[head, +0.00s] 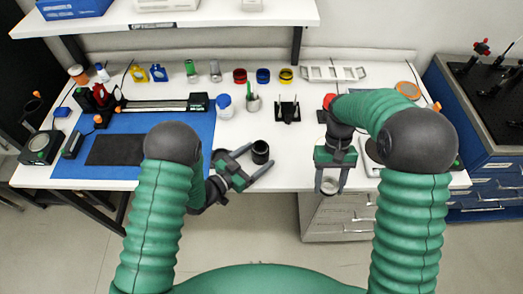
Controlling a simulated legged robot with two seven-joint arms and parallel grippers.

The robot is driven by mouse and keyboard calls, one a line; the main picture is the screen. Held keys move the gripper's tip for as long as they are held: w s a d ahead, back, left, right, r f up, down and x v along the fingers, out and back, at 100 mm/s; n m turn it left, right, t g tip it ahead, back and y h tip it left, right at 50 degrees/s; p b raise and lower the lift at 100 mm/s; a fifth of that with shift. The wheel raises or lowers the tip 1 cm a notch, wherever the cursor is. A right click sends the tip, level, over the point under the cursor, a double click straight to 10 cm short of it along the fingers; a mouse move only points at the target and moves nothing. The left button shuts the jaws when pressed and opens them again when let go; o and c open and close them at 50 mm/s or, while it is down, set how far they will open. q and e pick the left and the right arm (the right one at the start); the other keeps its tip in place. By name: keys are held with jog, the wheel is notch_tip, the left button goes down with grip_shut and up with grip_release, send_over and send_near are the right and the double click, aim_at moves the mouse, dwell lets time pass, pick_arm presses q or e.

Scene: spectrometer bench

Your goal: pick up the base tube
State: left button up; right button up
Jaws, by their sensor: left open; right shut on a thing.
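A short black cylinder (260,151), which looks like the base tube, stands upright on the white table near its front edge. My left gripper (261,161) is open, with its fingertips at the near left side of the cylinder; I cannot tell whether they touch it. My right gripper (331,189) is shut on a small pale round part (330,185). It holds this part in front of the table's front edge, over the drawers.
A blue mat (208,127) with a rail instrument (155,106) lies left. A blue-lidded jar (224,106), pen cup (254,104) and black stand (288,110) stand behind the cylinder. A white rack (333,74) sits at the back. The table middle is fairly clear.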

pick_arm(q)
jog(key=shift+a, duration=0.3)
jog(key=c, duration=0.7)
pick_arm(e)
jog(key=shift+a, duration=0.25)
pick_arm(q)
jog(key=shift+d, duration=0.1)
jog(key=c, duration=0.9)
pick_arm(e)
jog(key=shift+d, duration=0.1)
pick_arm(q)
jog(key=shift+c, duration=0.2)
